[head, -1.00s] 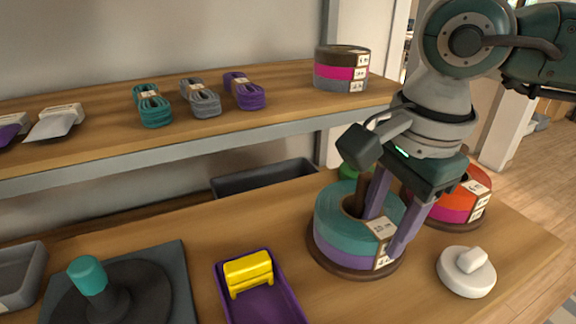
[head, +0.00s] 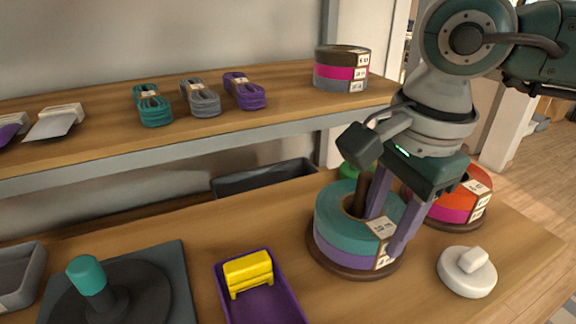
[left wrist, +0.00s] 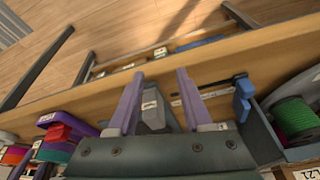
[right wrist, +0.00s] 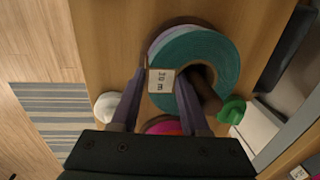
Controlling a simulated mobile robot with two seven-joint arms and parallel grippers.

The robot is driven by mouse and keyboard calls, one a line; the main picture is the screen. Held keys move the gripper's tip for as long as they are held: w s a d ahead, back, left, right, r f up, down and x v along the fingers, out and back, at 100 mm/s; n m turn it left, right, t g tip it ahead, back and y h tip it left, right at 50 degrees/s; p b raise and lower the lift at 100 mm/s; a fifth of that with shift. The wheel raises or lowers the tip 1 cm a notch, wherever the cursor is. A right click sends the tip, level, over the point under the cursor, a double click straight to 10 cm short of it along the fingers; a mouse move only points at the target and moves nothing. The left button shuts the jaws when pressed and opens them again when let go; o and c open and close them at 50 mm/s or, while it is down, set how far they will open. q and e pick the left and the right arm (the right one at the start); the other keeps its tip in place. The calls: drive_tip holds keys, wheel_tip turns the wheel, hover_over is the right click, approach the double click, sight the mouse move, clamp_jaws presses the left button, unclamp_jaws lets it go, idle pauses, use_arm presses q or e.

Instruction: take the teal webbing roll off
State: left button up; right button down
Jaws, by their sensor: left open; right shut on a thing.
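The teal webbing roll (head: 345,221) sits on top of a purple roll (head: 335,250) around an upright brown post (head: 362,192) on a round brown base. It also shows in the right wrist view (right wrist: 213,52) with a white label on its side. My right gripper (head: 390,233) comes down over it with one finger in the ring's hole and one outside. It is shut on the teal roll's wall at the label side. My left gripper (left wrist: 158,88) is open in the left wrist view, with nothing between its fingers; the head view does not show it.
A white knobbed disc (head: 467,272) lies to the right. An orange and magenta stack (head: 462,198) stands behind the gripper. A purple tray (head: 262,303) with a yellow piece and a dark turntable with a teal-topped post (head: 88,277) are to the left. A shelf (head: 200,136) runs behind.

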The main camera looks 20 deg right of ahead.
drive_tip(key=shift+r+p, duration=0.35)
drive_tip(key=shift+r, duration=0.2)
idle(0.4)
drive_tip(key=shift+s, duration=0.5)
idle(0.5)
wheel_tip(320, 180, up, 9)
drive_tip(key=p, duration=0.6)
drive_tip(key=shift+p, duration=0.4)
idle(0.8)
